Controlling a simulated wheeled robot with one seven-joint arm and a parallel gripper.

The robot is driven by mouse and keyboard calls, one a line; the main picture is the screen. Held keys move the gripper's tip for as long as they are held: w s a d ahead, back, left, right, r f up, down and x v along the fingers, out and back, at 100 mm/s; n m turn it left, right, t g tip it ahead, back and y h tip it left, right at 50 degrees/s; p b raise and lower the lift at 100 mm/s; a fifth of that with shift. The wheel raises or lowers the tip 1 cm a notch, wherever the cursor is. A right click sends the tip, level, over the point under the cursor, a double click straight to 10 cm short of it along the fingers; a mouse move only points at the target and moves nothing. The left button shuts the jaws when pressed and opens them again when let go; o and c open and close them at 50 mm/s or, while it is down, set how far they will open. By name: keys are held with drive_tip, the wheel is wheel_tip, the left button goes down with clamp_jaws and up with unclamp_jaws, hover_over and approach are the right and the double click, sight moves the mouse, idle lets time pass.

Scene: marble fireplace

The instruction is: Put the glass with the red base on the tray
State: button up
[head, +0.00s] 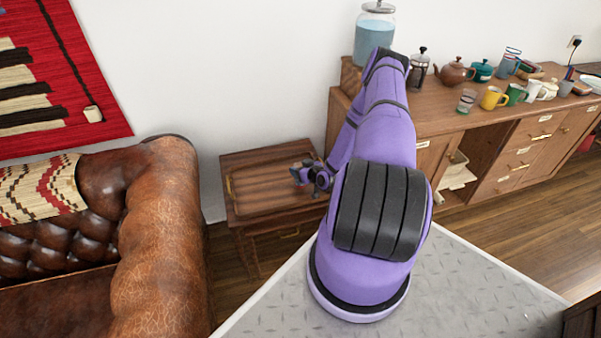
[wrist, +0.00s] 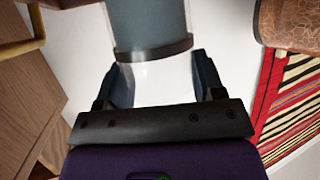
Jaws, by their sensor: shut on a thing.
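My gripper (wrist: 158,85) is shut on a clear, grey-blue glass (wrist: 148,22). A dark band rings the glass between the fingers. I see no red on the part that shows, so I cannot tell its base colour. In the head view my gripper (head: 313,178) is above the right part of a brown wooden tray (head: 262,200), which lies on a small side table. The held glass is too small there to make out clearly. I cannot tell whether it touches the tray.
The side table (head: 238,218) stands between a brown leather sofa (head: 170,240) and a long wooden cabinet (head: 440,125). The cabinet top holds several mugs, teapots, a glass (head: 466,101) and a large jar (head: 375,35). The tray's left part looks bare.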

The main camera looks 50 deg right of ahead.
drive_tip(key=shift+f, duration=1)
drive_tip(key=shift+f, duration=0.1)
drive_tip(key=o, duration=1.6)
